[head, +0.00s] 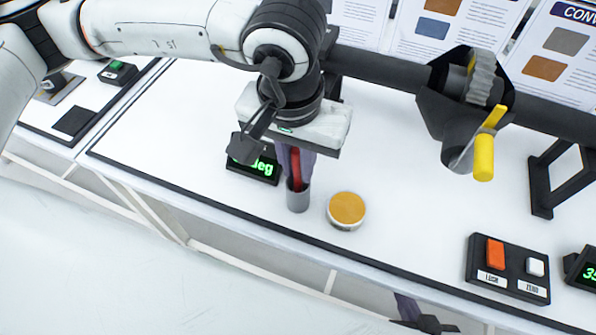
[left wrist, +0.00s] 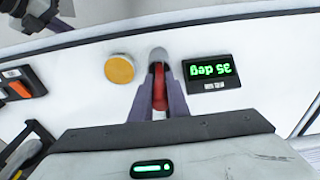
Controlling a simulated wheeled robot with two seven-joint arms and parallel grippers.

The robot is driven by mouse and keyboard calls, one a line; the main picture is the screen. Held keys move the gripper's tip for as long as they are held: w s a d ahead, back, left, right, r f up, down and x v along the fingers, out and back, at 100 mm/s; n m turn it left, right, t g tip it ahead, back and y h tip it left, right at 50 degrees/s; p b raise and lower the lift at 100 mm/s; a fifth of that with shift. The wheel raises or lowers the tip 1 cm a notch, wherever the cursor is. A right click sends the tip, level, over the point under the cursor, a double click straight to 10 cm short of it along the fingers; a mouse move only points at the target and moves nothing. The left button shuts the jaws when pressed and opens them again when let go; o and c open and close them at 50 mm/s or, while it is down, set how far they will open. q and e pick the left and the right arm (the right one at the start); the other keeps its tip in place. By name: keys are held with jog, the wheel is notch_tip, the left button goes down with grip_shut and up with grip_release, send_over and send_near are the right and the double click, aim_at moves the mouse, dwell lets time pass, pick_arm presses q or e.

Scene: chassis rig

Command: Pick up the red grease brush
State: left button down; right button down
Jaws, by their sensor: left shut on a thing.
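The red grease brush (head: 296,166) stands upright in a small grey cup (head: 298,199) near the front edge of the white bench. My left gripper (head: 297,172) points down and is shut on the brush, one finger on either side. In the left wrist view the red brush (left wrist: 159,86) shows between the two fingers, with its lower end at the cup (left wrist: 158,54). The cup hides the brush's lower end. Part of my right gripper (head: 408,307) shows at the bottom edge of the head view; its opening is unclear.
A round tin with an orange top (head: 346,209) sits right of the cup. A display (head: 253,167) stands close on the left. A dark axle with a housing (head: 462,110) and yellow lever spans the back right. A button box (head: 508,268) lies front right.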

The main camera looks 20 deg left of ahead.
pick_arm(q)
notch_tip(320, 180, up, 10)
jog(key=shift+r, duration=0.1)
dwell(0.4)
dwell(2.1)
